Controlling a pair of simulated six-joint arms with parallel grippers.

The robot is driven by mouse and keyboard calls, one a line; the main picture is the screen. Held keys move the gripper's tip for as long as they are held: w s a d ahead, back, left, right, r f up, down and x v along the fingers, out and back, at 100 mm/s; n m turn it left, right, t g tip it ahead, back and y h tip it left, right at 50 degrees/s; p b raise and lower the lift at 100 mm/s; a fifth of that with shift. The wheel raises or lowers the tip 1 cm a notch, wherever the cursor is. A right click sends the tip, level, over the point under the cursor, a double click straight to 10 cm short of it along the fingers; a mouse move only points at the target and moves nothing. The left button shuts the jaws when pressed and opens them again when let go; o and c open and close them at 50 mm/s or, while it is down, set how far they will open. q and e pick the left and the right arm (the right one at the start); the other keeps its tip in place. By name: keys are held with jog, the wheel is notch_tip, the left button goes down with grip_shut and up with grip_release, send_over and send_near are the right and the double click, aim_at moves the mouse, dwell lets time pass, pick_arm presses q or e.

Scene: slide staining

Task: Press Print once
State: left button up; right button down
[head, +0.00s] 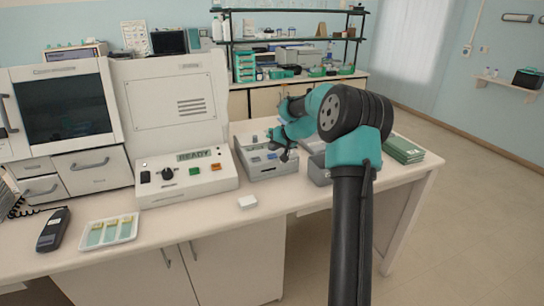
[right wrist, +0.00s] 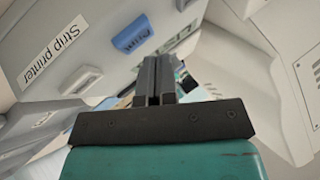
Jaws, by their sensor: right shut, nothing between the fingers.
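The strip printer (head: 268,171) is a grey box on the bench, right of the white control panel. In the right wrist view its "Strip printer" label (right wrist: 53,48) and the blue Print button (right wrist: 132,36) face me. My right gripper (head: 284,153) is over the printer's right part; in the right wrist view it also shows (right wrist: 154,62), shut and empty. The blue button lies just beyond and left of the fingertips there, with a visible gap in the picture. The button is tiny in the head view. My left gripper is not in view.
A control panel (head: 185,180) reading READY, with knobs and coloured buttons, stands left of the printer. A white slide tray (head: 108,231), a dark handset (head: 53,230) and a small white block (head: 247,201) lie on the bench. Green books (head: 403,150) lie at right.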

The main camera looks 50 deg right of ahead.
aim_at(273, 155)
jog(key=shift+f, duration=0.15)
jog(key=shift+f, duration=0.25)
jog(key=shift+f, duration=0.35)
dwell(1.1)
jog(key=shift+r, duration=0.75)
jog(key=shift+r, duration=0.15)
jog(key=shift+r, duration=2.4)
